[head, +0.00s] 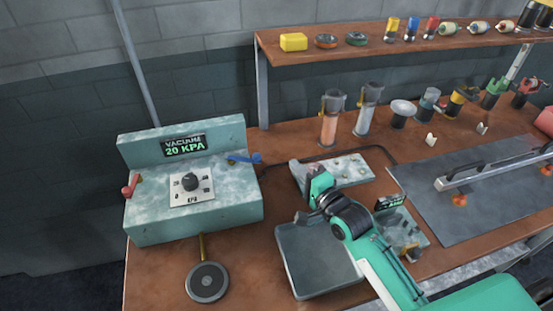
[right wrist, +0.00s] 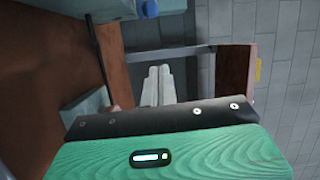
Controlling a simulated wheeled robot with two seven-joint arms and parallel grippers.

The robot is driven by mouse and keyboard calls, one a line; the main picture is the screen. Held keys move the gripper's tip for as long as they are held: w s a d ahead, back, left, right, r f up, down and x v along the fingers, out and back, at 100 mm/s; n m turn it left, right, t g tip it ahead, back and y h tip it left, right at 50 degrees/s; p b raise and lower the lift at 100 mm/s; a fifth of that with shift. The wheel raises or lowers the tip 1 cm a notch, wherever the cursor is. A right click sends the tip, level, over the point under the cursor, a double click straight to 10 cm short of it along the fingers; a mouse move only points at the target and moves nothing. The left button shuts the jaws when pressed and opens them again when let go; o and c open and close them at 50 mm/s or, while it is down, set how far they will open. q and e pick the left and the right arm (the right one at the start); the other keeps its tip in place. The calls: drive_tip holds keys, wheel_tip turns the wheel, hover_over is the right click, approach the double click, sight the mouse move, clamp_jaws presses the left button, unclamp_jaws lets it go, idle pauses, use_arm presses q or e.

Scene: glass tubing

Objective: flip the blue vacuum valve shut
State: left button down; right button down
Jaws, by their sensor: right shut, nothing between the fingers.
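The vacuum box (head: 150,220) is pale teal and stands at the left of the bench. Its blue valve (head: 243,158) is on the right of the top, with its lever lying roughly level. The box's display (head: 185,146) reads 20 KPA. My right gripper (head: 318,187) is right of the box and apart from the valve; its fingers are hard to make out in the head view. In the right wrist view, its pale fingers (right wrist: 160,84) are together and empty. A blue part (right wrist: 148,8), likely the valve, shows at that view's top edge. My left gripper is not in view.
A red lever (head: 131,185) and a black dial (head: 190,182) are on the box. A round disc (head: 207,282) lies in front. A grey tray (head: 310,270) sits below my right arm. A shelf (head: 390,48) with several small items runs along the back.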

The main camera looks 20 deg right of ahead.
sight(259, 158)
drive_tip(key=w+a+p, duration=0.3)
drive_tip(key=w+a, duration=0.3)
drive_tip(key=shift+w+p, duration=0.35)
drive_tip(key=shift+s+a+p, duration=0.35)
drive_tip(key=shift+s+p, duration=0.05)
drive_tip(key=shift+s, duration=0.1)
idle(0.5)
drive_tip(key=shift+s+a+r+p, duration=0.15)
drive_tip(key=shift+s+a+p, duration=0.45)
drive_tip(key=shift+s+p, duration=0.3)
drive_tip(key=shift+s+a+p, duration=0.55)
drive_tip(key=shift+s+a, duration=0.15)
drive_tip(key=shift+a, duration=0.05)
